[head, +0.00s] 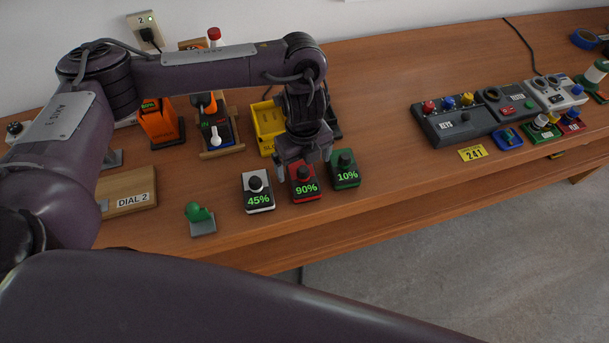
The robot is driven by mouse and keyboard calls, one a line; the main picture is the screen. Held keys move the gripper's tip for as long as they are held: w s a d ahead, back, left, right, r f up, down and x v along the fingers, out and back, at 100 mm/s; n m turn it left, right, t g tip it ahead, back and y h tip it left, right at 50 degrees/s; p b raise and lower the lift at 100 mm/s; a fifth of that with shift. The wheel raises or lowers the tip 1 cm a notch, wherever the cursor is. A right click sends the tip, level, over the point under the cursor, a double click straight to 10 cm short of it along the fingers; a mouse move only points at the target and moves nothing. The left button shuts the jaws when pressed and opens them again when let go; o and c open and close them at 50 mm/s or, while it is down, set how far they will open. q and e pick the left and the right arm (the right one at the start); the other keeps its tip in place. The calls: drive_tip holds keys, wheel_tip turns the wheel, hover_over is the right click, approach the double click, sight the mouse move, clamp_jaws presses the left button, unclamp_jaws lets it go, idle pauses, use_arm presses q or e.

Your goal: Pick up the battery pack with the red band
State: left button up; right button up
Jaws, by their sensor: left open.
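Three small packs with black knobs and green readouts stand in a row near the table's front edge. The middle one, reading 90%, is red (305,195). The left one, reading 45%, is white and black (258,201). The right one, reading 10%, is green (345,178). My left gripper (304,167) points down over the red pack, open, with its fingertips apart on either side of the black knob in the picture. I cannot tell how far above the pack the tips are, and I see no contact. My right gripper is not in view.
A yellow bin (267,122) stands behind the gripper. A green figure on a grey base (201,222) and a wooden DIAL 2 box (128,190) are to the left. Control boxes (455,122) stand at the right, near a yellow 241 tag (472,153). The table between is clear.

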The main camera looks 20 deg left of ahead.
sight(303, 168)
use_arm(q)
drive_tip(key=shift+f, duration=2.9)
drive_tip(key=shift+w+r, duration=0.1)
drive_tip(key=c, duration=1.5)
